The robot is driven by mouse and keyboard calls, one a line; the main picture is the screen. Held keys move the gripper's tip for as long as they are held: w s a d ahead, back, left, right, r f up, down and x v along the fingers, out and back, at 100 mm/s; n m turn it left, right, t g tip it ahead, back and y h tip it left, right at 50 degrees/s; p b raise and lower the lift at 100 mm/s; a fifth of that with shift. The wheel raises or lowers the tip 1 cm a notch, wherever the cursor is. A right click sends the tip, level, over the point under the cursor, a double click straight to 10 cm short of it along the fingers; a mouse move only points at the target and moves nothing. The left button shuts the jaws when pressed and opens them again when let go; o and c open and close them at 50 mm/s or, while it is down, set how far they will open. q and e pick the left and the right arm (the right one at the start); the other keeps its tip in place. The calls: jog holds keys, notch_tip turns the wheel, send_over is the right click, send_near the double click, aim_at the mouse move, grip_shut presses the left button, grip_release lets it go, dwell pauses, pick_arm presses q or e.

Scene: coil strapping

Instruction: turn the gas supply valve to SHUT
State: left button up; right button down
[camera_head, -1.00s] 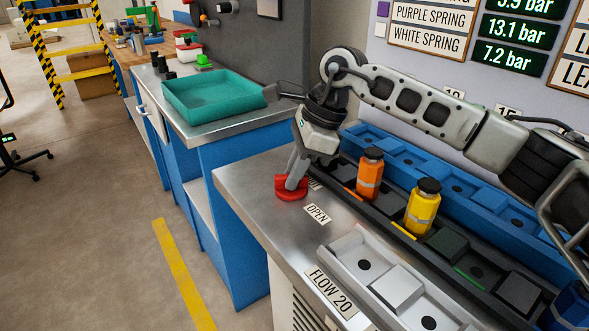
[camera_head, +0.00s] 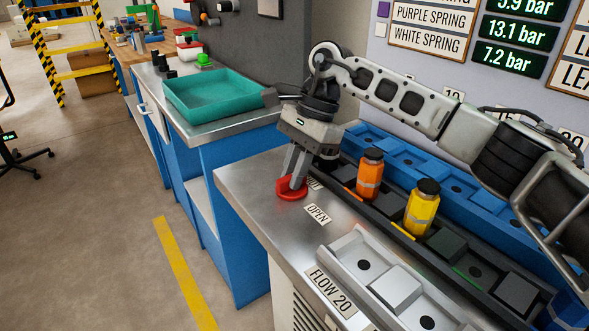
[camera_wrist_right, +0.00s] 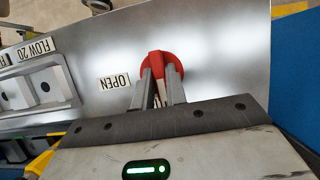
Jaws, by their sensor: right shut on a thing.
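The gas supply valve is a red round knob (camera_head: 291,188) with a raised grip bar, on the steel bench top near its left end. It also shows in the right wrist view (camera_wrist_right: 157,62). My right gripper (camera_head: 294,180) points down from above and is shut on the valve's bar; in the right wrist view its two fingers (camera_wrist_right: 160,85) lie on either side of the bar. An OPEN label (camera_head: 317,214) sits beside the knob. Another label behind the knob is mostly hidden by my gripper, so its word cannot be read. My left gripper is not in view.
An orange bottle (camera_head: 370,174) and a yellow bottle (camera_head: 422,207) stand in the black rack to the right of the valve. A light grey tray (camera_head: 345,249) and a FLOW 20 label (camera_head: 330,291) are nearer. A teal bin (camera_head: 215,96) is on the other bench.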

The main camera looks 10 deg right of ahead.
jog(key=shift+r, duration=0.1)
jog(key=c, duration=1.4)
grip_release()
jog(key=shift+c, duration=0.2)
jog(key=p+v, duration=0.2)
jog(key=v, duration=1.4)
